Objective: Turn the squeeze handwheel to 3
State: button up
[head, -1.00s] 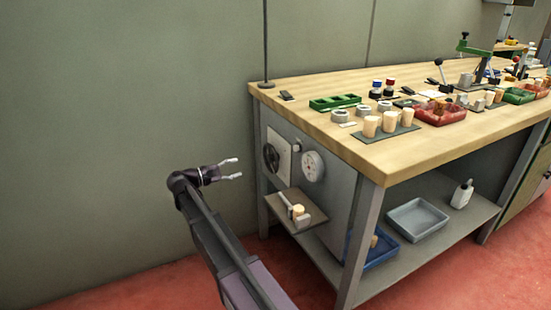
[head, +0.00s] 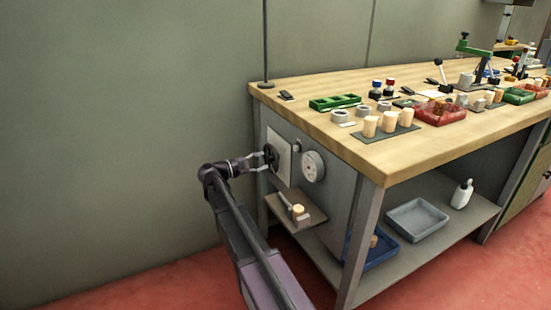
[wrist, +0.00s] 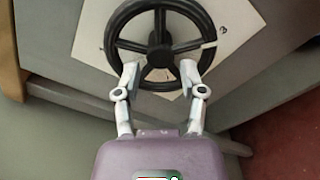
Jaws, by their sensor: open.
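The squeeze handwheel (wrist: 161,18) is a black spoked wheel on a pale square plate (wrist: 226,22) on the bench's end panel. It also shows in the head view (head: 271,157), partly behind my fingers. A figure 3 is printed on the plate at the wheel's upper right in the wrist view, and a light mark shows on the rim near it. Another mark at the left is too small to read. My gripper (wrist: 159,78) is open, its two fingertips apart at the near part of the wheel. I cannot tell whether they touch the rim.
A round white dial (head: 313,166) sits right of the wheel on the same panel. A small shelf (head: 311,213) holding a cork stopper juts out below. The wooden bench top (head: 350,157) overhangs above. Free room lies to the left by the wall.

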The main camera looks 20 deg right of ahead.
aim_at(268, 159)
jog(key=shift+d, duration=1.95)
jog(key=shift+c, duration=0.2)
grip_shut()
